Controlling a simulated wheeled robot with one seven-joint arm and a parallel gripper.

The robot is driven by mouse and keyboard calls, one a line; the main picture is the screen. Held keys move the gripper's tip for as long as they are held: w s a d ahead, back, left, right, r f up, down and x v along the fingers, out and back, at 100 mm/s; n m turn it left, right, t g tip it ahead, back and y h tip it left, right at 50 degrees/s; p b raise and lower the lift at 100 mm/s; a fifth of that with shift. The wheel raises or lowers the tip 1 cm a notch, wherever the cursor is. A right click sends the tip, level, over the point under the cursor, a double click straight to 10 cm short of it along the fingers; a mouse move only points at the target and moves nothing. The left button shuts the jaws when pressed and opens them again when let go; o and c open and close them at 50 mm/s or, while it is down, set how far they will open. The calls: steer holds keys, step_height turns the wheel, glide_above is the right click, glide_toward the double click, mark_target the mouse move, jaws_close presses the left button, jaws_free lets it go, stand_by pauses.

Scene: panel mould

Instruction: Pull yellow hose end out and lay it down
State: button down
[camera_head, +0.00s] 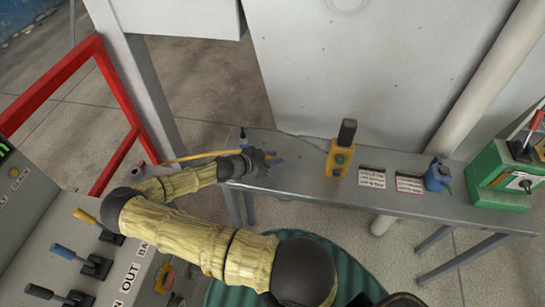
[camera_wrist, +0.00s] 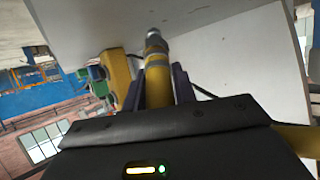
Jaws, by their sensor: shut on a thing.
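My gripper (camera_head: 262,160) is over the left end of the grey table (camera_head: 300,185). In the wrist view its two dark fingers (camera_wrist: 160,88) are shut on the yellow hose end (camera_wrist: 156,75). The hose end has a grey band and a metal tip that points away from the gripper, with nothing visible around the tip. In the head view, the yellow hose (camera_head: 195,156) runs left from the gripper past the table's edge. Its far end is hard to make out, and the gripped part is mostly hidden by my wrist.
A yellow box with a black top (camera_head: 340,158) stands right of my gripper. Two label plates (camera_head: 372,177), a blue device (camera_head: 437,177) and a green box (camera_head: 500,178) follow to the right. A red rail (camera_head: 115,85) and lever panel are at left. The table's front strip looks clear.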

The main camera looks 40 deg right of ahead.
stand_by(0.3)
steer(key=c, duration=1.1)
jaws_free()
steer(key=shift+o, duration=0.2)
steer(key=b+v, duration=0.6)
steer(key=v, duration=1.1)
steer(key=shift+r, duration=0.2)
steer(key=shift+a, duration=0.15)
